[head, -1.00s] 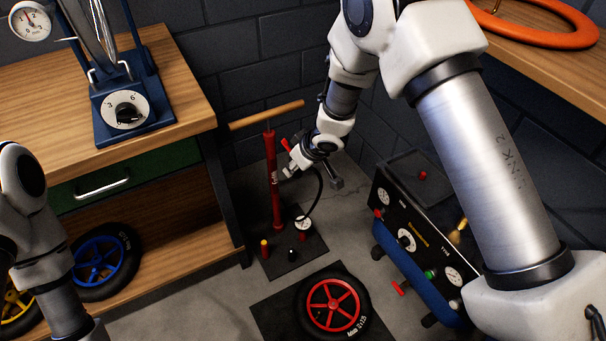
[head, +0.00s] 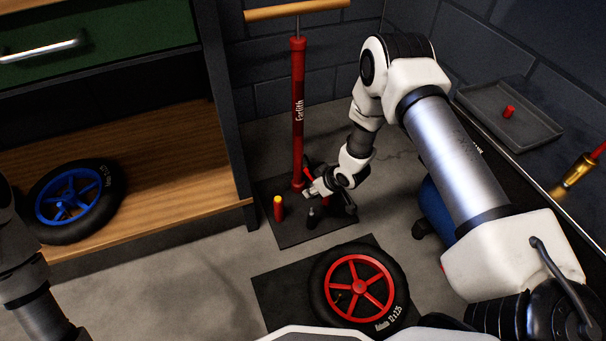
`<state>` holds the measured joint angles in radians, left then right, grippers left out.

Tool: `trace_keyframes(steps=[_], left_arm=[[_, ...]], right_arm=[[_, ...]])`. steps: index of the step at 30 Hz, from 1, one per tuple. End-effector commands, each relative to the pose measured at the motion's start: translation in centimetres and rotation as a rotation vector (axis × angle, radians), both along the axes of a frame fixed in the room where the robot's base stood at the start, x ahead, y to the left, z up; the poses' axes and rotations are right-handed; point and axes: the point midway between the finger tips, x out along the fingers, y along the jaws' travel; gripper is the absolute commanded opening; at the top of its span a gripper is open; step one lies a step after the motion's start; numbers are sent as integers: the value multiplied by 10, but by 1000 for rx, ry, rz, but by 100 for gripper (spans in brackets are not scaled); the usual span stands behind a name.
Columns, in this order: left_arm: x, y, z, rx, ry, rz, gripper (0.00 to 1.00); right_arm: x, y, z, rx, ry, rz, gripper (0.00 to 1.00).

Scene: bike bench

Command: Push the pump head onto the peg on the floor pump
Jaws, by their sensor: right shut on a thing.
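The floor pump (head: 298,120) stands upright, with a red barrel, a wooden T-handle (head: 297,9) and a dark base plate (head: 275,231). A short dark peg (head: 312,214) rises from the base. My right gripper (head: 314,189) is low over the base, beside the barrel's foot, and shut on the pump head. Only the pump head's red lever (head: 308,174) shows clearly; the rest is mostly hidden by the gripper. The gripper is right above the dark peg; I cannot tell whether head and peg touch. My left gripper is out of view.
A yellow-topped red post (head: 278,207) stands on the base, left of the peg. A red-rimmed wheel (head: 358,286) lies on a dark mat (head: 280,289) in front. A blue-rimmed wheel (head: 69,204) is on the bench shelf (head: 180,190). A grey tray (head: 515,118) is at right.

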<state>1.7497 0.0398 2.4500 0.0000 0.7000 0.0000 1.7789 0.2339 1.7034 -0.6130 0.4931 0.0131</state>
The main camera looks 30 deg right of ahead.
Motion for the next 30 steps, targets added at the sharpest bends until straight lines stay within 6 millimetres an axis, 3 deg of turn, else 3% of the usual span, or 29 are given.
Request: trace_keyframes(steps=[5,18,30], left_arm=[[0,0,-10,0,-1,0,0],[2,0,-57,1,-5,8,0],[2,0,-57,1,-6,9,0]], right_arm=[[-1,0,-12,4,-7,1,0],[-1,1,-62,4,-6,1,0],[-1,1,-63,4,-6,1,0]])
